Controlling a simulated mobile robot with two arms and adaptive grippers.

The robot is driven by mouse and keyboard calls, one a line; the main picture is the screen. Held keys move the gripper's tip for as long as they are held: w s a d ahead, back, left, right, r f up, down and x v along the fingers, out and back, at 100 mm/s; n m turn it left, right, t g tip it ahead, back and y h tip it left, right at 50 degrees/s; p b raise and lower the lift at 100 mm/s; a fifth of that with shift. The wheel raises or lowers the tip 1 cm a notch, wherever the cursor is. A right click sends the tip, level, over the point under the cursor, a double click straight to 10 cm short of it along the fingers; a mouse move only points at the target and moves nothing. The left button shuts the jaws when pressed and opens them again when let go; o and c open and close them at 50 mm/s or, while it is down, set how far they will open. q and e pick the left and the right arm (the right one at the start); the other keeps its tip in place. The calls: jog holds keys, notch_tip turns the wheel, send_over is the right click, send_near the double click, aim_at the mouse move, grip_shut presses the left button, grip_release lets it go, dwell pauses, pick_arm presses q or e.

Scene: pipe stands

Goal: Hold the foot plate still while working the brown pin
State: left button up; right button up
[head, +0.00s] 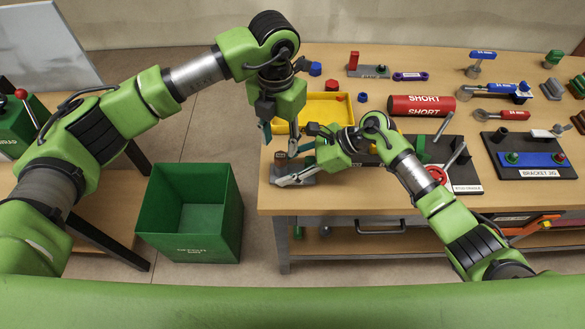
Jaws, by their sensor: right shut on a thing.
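The brown pin (281,157) stands upright at the front left corner of the workbench, on the small grey foot plate (306,179). My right gripper (285,176) reaches in from the right, low over the bench, and is shut on the foot plate; its fingers and hand hide much of the plate. My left gripper (279,137) points down just above the brown pin, its fingers apart with nothing seen between them. It looks clear of the pin, though the gap is small in this view.
A yellow tray (338,104) lies right behind my grippers. A red cylinder (421,105) marked SHORT, a board with a red handwheel (437,175) and a bracket jig (529,173) stand to the right. A green bin (160,210) is on the floor left of the bench.

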aim_at(281, 155)
pick_arm(q)
jog(key=shift+f, duration=2.5)
grip_shut()
jog(key=shift+r, duration=0.7)
jog(key=shift+r, duration=2.85)
pick_arm(e)
jog(key=o, duration=1.3)
jog(key=shift+d, duration=0.1)
